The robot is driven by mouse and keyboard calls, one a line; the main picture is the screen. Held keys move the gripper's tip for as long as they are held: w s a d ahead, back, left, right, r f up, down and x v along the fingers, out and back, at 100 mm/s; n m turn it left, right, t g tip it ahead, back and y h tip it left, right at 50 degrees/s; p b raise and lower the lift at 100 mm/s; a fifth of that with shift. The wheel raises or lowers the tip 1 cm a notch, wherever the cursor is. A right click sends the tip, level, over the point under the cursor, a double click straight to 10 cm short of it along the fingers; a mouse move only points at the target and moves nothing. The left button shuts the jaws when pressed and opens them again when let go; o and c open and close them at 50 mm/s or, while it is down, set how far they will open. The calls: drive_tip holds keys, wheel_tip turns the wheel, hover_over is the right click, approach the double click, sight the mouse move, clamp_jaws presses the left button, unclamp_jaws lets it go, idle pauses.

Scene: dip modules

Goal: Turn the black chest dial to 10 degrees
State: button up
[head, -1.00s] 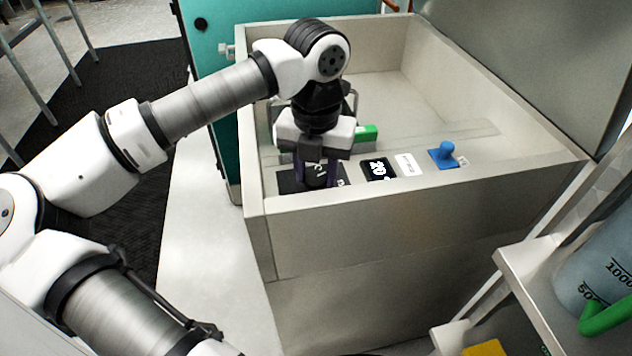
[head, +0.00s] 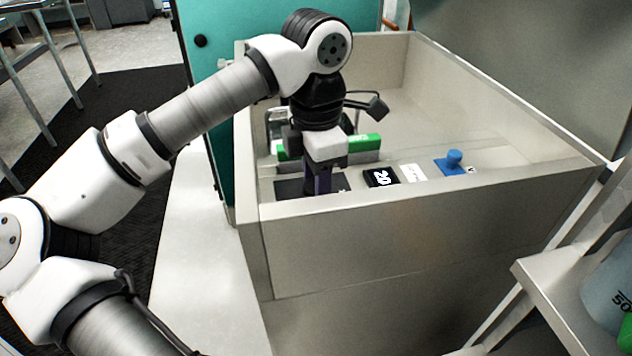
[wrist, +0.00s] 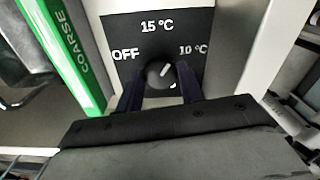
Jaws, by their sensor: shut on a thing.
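The black dial (wrist: 158,74) is a round knob on a black panel (wrist: 188,42) printed OFF, 15 °C and 10 °C. Its white mark points up and right, between the 15 °C and 10 °C labels. My gripper (wrist: 160,88) has its dark fingers on either side of the dial and is shut on it. In the head view my gripper (head: 318,184) points down at the panel (head: 290,187) inside the chest (head: 350,235). The dial is hidden there behind the fingers.
A green block marked COARSE (wrist: 68,50) lies beside the panel. The chest's front wall rises close to my gripper.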

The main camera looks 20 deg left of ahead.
drive_tip(key=m+b, duration=0.1)
drive_tip(key=m, duration=0.2)
drive_tip(key=shift+w+m, duration=0.1)
drive_tip(key=shift+m, duration=0.2)
drive_tip(key=shift+m+b, duration=0.35)
drive_tip(key=shift+m, duration=1.35)
drive_tip(key=o, duration=1)
wheel_tip(320, 180, up, 14)
drive_tip(key=p, duration=1)
drive_tip(key=shift+p, duration=0.3)
